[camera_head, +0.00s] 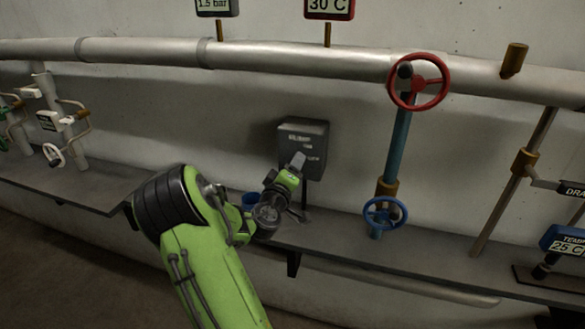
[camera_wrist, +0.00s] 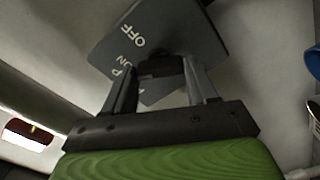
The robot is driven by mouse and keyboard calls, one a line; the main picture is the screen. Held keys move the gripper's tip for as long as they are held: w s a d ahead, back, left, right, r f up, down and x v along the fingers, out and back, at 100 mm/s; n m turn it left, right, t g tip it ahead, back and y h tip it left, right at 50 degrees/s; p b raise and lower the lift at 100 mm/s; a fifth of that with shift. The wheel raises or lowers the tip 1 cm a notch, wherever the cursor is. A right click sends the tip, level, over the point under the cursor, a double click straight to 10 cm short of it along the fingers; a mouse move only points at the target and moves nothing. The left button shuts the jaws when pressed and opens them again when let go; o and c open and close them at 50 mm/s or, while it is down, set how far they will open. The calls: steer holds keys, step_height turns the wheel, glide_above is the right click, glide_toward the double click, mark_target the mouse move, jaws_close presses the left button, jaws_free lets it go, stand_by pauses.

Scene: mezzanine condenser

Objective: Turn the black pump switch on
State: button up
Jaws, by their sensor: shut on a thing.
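The pump switch box (camera_head: 310,135) is a dark grey box on the wall in the middle of the head view, with small white lettering. In the wrist view the same box (camera_wrist: 205,35) shows the words OFF and ON. The black pump switch (camera_wrist: 160,66) sits between the fingers of my gripper (camera_wrist: 163,72), which is shut on it. In the head view my gripper (camera_head: 298,160) is at the box's front lower part and hides some of it. The switch is hidden there, and I cannot tell its exact setting.
A red handwheel (camera_head: 443,88) and a blue handwheel (camera_head: 398,222) stand right of the box. A large silver pipe (camera_head: 270,57) runs above.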

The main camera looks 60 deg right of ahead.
stand_by(0.4)
steer(key=o, duration=1.1)
steer(key=shift+c, duration=0.2)
steer(key=shift+a, duration=0.1)
steer(key=s+a+b, duration=0.2)
steer(key=a+b, duration=0.8)
steer(key=a, duration=0.5)
steer(key=shift+s+a+b, duration=0.2)
steer(key=shift+s+b, duration=0.05)
steer(key=shift+b, duration=0.05)
